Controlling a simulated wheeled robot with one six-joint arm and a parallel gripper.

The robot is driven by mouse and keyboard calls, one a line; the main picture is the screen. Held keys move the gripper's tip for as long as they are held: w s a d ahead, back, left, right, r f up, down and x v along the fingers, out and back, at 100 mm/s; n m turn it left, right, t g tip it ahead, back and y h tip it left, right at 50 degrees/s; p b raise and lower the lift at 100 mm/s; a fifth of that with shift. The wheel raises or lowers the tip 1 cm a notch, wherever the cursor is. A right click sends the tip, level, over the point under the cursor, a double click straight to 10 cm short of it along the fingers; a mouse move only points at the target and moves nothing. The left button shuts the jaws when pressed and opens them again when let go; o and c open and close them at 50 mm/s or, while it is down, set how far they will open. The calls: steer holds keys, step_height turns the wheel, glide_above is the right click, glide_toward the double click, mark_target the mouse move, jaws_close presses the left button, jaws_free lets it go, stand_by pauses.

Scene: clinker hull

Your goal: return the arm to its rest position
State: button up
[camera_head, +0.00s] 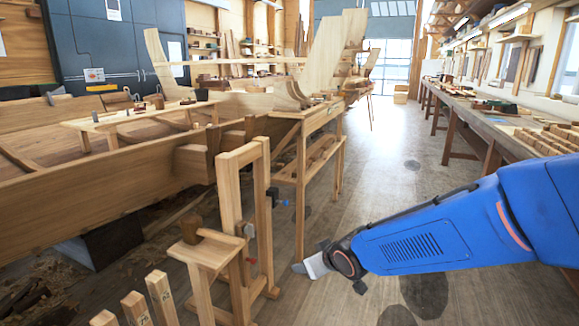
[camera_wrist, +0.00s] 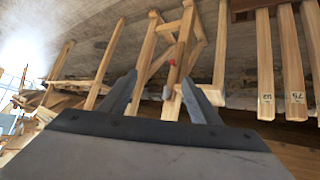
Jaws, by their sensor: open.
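My blue arm reaches in from the right edge of the head view, low over the floor. My gripper (camera_head: 312,268) is at its end, near the foot of the wooden stand, and looks small and partly hidden there. In the wrist view my gripper (camera_wrist: 160,92) shows two dark fingers spread well apart with nothing between them. I cannot tell the exact distance from the fingers to the frame.
An upright wooden frame (camera_head: 229,190) with clamps stands left of my gripper. A workbench (camera_head: 307,130) is behind it and the hull (camera_head: 120,180) fills the left. A long bench (camera_head: 490,125) runs along the right. The floor aisle (camera_head: 385,150) between is clear.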

steer(key=s+d+r+m+g+h, duration=0.1)
steer(key=s+d+r+m+h, duration=0.1)
steer(key=s+d, duration=0.5)
steer(key=s+d+r+m+g+h, duration=0.1)
steer(key=s+d+r+m, duration=0.2)
steer(key=d, duration=0.6)
steer(key=s+d+m+g, duration=0.1)
steer(key=s+d, duration=0.2)
steer(key=s, duration=0.6)
steer(key=s+d+g+h, duration=0.1)
steer(key=s+d, duration=0.3)
steer(key=s, duration=0.5)
steer(key=shift+s+r+m, duration=0.15)
steer(key=shift+r+m, duration=0.1)
steer(key=shift+m, duration=0.15)
steer(key=shift+c, duration=0.4)
